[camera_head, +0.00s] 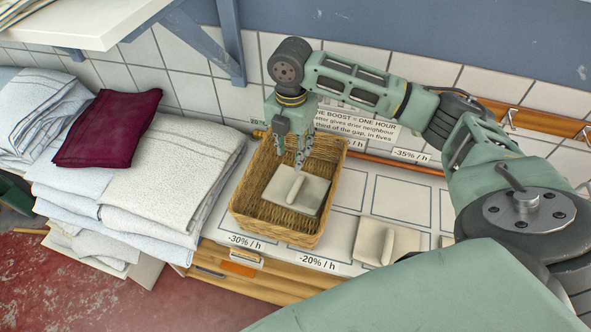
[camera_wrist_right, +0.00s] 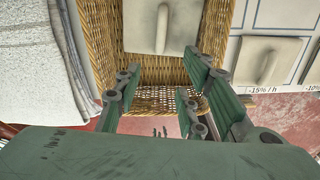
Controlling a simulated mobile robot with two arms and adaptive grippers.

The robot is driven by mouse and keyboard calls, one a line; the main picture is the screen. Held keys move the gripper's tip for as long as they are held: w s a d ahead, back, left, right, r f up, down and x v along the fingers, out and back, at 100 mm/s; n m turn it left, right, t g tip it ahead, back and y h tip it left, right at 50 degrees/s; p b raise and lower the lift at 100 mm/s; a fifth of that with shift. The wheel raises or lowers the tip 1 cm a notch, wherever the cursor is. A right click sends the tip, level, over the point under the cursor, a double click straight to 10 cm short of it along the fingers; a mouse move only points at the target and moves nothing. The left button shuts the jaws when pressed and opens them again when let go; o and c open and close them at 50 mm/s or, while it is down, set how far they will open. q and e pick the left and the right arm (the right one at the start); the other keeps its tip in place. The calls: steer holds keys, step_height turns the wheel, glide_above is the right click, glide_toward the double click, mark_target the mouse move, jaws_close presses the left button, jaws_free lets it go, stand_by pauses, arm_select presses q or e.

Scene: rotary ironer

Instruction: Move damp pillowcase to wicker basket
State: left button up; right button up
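The wicker basket (camera_head: 242,203) stands on the counter below my right gripper (camera_head: 292,155). A pale square piece with a raised ridge (camera_head: 312,192) lies flat in the basket; it also shows in the right wrist view (camera_wrist_right: 145,30). I cannot tell which thing is the damp pillowcase; a folded maroon cloth (camera_head: 108,128) lies on the linen stack at the left. My right gripper points down over the far-left part of the basket. In the right wrist view its fingers (camera_wrist_right: 165,100) are apart with no cloth between them. My left gripper is not in view.
White folded linen (camera_head: 165,170) is piled left of the basket. A similar ridged square (camera_head: 385,242) lies on the marked counter (camera_head: 350,195), right of the basket. A white shelf (camera_head: 85,25) overhangs at upper left. A tiled wall and copper pipe run behind.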

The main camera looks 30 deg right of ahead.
step_height(320, 180, up, 5)
steer(key=shift+r, duration=0.1)
stand_by(0.3)
